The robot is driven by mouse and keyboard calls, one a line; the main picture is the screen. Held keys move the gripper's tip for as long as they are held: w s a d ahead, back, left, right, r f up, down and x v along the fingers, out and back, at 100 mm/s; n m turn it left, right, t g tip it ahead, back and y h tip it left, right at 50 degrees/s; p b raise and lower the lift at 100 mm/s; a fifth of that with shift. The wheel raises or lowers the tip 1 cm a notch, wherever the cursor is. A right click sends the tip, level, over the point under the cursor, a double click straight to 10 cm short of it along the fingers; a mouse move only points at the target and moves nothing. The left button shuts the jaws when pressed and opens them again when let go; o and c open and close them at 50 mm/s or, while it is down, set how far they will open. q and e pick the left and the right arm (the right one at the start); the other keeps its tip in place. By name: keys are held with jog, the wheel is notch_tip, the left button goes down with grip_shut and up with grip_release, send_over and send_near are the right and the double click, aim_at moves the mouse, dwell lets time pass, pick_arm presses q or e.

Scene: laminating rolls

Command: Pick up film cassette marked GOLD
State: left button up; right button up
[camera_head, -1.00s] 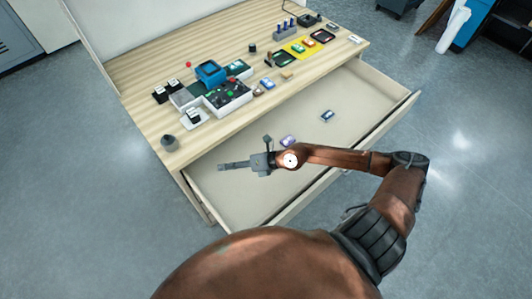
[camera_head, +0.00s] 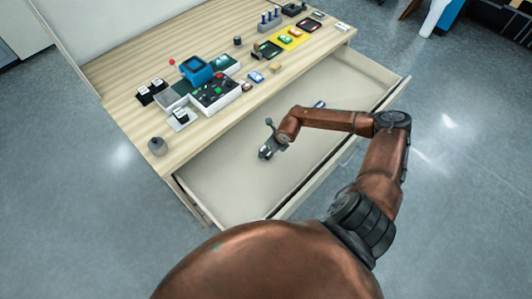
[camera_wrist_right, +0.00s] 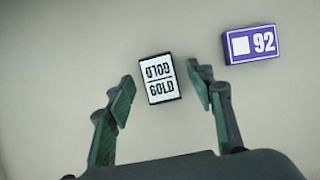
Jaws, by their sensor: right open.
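The GOLD film cassette (camera_wrist_right: 162,78) is a small white block with dark edges in the right wrist view. It lies flat on the pale drawer floor, with "GOLD" printed twice, once upside down. My right gripper (camera_wrist_right: 172,90) is open and empty, with one finger on each side of the cassette and a gap to both. In the head view my right gripper (camera_head: 266,153) points down over the open drawer (camera_head: 235,195), and I cannot make out the GOLD cassette there. My left gripper is out of view.
Another small item (camera_head: 319,104) lies farther back in the drawer, partly behind my arm. The wooden tabletop (camera_head: 125,92) above holds trays, a blue device (camera_head: 196,70) and several small objects.

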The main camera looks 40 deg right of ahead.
jog(key=shift+w+f, duration=0.2)
jog(key=shift+f, duration=0.25)
jog(key=c, duration=1.3)
